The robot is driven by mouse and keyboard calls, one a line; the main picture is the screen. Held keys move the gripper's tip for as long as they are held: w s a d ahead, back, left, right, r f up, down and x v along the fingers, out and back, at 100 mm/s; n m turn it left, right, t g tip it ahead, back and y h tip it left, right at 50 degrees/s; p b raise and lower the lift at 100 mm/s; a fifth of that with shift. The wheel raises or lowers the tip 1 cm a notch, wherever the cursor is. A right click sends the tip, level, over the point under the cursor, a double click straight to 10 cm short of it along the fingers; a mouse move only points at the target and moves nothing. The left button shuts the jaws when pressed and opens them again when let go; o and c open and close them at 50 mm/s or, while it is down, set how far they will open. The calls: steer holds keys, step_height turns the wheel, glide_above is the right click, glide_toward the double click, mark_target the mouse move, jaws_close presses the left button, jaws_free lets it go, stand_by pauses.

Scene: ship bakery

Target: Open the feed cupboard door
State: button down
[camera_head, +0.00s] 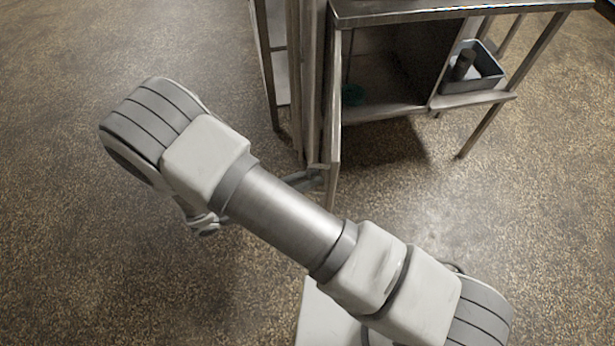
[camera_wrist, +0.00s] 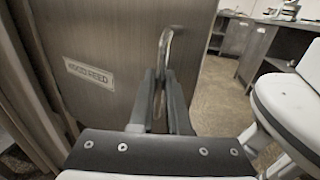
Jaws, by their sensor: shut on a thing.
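The feed cupboard door (camera_head: 334,120) stands open and shows nearly edge-on in the head view, at the left side of the cupboard (camera_head: 440,16). Its dark interior is visible. A curved metal handle (camera_wrist: 166,45) stands out near the door's right edge. My gripper (camera_wrist: 163,85) is shut on this handle. In the head view my arm mostly hides the gripper.
A grey bin (camera_head: 477,82) with a dark cylinder rests on a low shelf at right. Metal posts (camera_head: 295,70) stand close on the door's left. The speckled floor (camera_head: 530,220) is clear at right.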

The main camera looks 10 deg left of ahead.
steer(key=shift+w, duration=0.15)
steer(key=c, duration=0.9)
jaws_free()
steer(key=v, duration=1.7)
steer(key=shift+a+p, duration=0.15)
steer(key=shift+p, duration=0.15)
